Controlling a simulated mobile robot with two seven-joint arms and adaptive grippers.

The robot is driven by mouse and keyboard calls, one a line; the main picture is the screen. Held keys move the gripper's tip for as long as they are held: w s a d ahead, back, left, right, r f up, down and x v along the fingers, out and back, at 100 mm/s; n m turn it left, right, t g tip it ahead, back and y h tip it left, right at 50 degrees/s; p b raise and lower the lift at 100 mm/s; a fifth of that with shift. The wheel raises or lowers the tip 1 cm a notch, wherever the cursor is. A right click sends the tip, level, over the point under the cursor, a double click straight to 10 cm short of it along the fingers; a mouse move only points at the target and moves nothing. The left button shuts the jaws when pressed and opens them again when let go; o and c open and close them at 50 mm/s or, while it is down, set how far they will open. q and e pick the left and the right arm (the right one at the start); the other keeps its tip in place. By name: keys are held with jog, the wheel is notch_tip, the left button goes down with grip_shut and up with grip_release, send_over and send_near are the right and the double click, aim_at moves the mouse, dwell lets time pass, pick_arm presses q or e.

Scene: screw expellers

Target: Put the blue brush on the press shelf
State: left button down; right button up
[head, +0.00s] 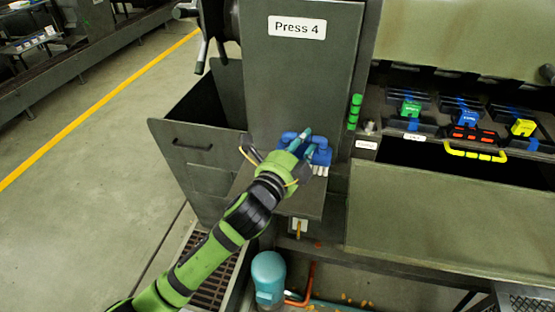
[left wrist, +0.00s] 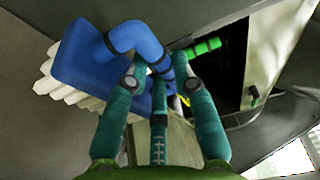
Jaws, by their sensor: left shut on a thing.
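The blue brush (head: 321,156) has a thick blue handle and pale bristles that point down in the head view. My left gripper (head: 304,142) is shut on its handle. In the left wrist view, the brush (left wrist: 85,58) lies up and left of the fingers (left wrist: 160,78), with its bristles toward the left. The press shelf (head: 305,204) juts out below the grey panel labelled Press 4. The brush is over the shelf, close to the panel. I cannot tell if the bristles touch the shelf. My right gripper is not in view.
A green-handled tool (head: 354,112) stands just right of the panel. A rack farther right holds green, blue and yellow items and a yellow handle (head: 475,153). An open grey bin (head: 192,150) is left of the shelf. A teal motor (head: 268,278) sits below.

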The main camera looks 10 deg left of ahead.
aim_at(283, 147)
pick_arm(q)
jog(key=a+f, duration=0.1)
jog(key=a, duration=0.2)
jog(key=a+f, duration=0.1)
jog(key=a, duration=0.1)
jog(key=shift+w+f+p, duration=0.25)
jog(key=shift+f+p, duration=0.1)
jog(key=shift+a+f, duration=0.1)
jog(key=shift+f, duration=0.45)
notch_tip(283, 147, down, 3)
jog(key=shift+f, duration=0.2)
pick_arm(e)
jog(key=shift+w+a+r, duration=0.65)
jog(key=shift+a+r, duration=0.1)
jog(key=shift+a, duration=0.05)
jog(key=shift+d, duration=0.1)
pick_arm(q)
jog(key=c, duration=1)
grip_release()
jog(key=shift+f, duration=0.15)
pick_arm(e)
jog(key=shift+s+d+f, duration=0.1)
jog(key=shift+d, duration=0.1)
